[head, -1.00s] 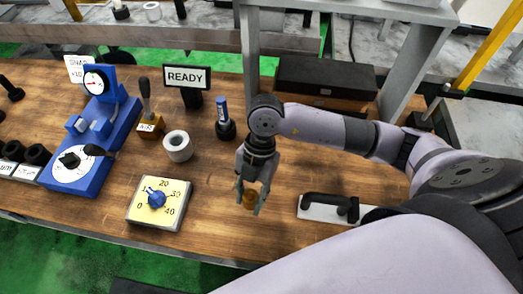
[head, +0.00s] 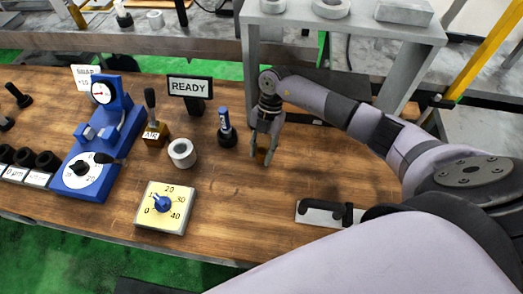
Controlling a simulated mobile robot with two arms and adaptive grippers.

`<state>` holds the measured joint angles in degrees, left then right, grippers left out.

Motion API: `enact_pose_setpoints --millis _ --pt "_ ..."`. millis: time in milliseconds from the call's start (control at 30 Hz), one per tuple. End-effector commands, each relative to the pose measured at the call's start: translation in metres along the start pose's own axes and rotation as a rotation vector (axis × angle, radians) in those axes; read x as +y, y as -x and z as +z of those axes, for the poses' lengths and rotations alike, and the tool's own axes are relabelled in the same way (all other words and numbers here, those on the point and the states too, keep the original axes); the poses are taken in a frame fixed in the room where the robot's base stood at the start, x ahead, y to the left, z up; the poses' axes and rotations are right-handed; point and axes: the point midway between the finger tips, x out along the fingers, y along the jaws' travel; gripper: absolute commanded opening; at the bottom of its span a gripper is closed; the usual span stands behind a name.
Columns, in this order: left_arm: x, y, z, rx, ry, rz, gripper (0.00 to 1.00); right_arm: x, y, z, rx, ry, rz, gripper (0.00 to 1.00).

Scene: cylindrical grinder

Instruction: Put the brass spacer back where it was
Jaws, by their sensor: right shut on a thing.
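The brass spacer (head: 261,157) is a small brass-coloured piece between the fingertips of my right gripper (head: 262,160). The gripper is shut on it and points down, right of the black stand with the blue top. The fingers partly hide the spacer. I cannot tell whether the spacer touches the wooden table (head: 260,205) or is held just above it. My left gripper is not in view.
Left of the gripper stand a black stand with a blue top (head: 226,130), a grey ring (head: 182,153) and an air lever (head: 153,118). A dial box (head: 164,208) is nearer. A black handle on a plate (head: 325,212) lies right. A grey shelf (head: 345,28) stands behind.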

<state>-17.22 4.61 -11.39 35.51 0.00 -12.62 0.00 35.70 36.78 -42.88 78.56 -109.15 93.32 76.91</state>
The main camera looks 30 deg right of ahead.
Motion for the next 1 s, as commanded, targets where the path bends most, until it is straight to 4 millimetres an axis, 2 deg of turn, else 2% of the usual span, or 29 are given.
enact_pose_setpoints --millis 133,433,467,767,1000 --pt "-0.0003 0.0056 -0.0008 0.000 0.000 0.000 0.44 0.0007 -0.0102 0.0041 0.000 0.000 0.002 0.00" --pt "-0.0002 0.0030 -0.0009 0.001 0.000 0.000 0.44 0.0006 -0.0132 0.0056 -0.001 0.001 0.002 0.00" --pt "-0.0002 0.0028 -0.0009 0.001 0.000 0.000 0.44 0.0003 -0.0139 0.0058 -0.001 0.000 0.001 0.32" --pt "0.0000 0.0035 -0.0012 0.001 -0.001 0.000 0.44 0.0002 -0.0132 0.0054 -0.001 0.000 0.001 0.52" --pt "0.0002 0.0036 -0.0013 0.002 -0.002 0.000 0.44 0.0002 -0.0130 0.0053 -0.001 0.000 0.001 0.52"
